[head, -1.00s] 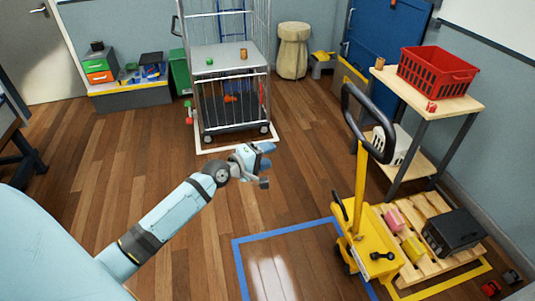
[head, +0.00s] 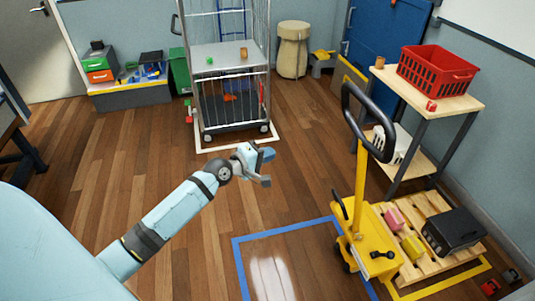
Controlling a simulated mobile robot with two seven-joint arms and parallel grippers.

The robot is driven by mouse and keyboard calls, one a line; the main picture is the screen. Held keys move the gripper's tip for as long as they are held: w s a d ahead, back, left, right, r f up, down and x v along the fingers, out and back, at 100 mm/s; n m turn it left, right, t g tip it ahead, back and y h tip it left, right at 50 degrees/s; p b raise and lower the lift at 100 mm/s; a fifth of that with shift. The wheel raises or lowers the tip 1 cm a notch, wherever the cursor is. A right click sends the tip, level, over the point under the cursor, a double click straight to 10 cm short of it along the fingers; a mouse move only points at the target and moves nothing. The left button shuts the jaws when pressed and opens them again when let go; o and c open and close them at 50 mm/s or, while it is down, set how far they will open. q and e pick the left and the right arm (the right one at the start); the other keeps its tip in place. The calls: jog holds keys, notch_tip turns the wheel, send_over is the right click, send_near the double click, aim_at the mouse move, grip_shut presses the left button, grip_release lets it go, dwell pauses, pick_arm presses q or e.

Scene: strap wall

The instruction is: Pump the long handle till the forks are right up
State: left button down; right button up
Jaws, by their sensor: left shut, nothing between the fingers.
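A yellow pallet truck (head: 370,250) stands at the right on the floor. Its long handle (head: 359,185) rises nearly upright and ends in a black loop grip (head: 368,122). Its forks are hidden beneath the wooden pallet (head: 440,262), so their height cannot be told. On the pallet are a pink block (head: 393,218), a yellow block (head: 412,246) and a dark box (head: 453,234). My left gripper (head: 267,167) is shut and empty in mid-air, left of the handle and apart from it. My right gripper is not in view.
A wooden table (head: 455,102) with a red basket (head: 437,72) stands behind the pallet. A wire cage trolley (head: 236,112) stands at the back. Blue tape (head: 238,262) marks the floor left of the truck. The floor in the middle is clear.

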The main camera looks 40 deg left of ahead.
pick_arm(q)
jog(key=c, duration=1.8)
grip_release()
jog(key=o, duration=1)
jog(key=shift+c, duration=0.2)
jog(key=b+v, duration=0.1)
jog(key=v, duration=1.3)
jog(key=shift+b, duration=0.3)
jog(key=shift+w, duration=0.1)
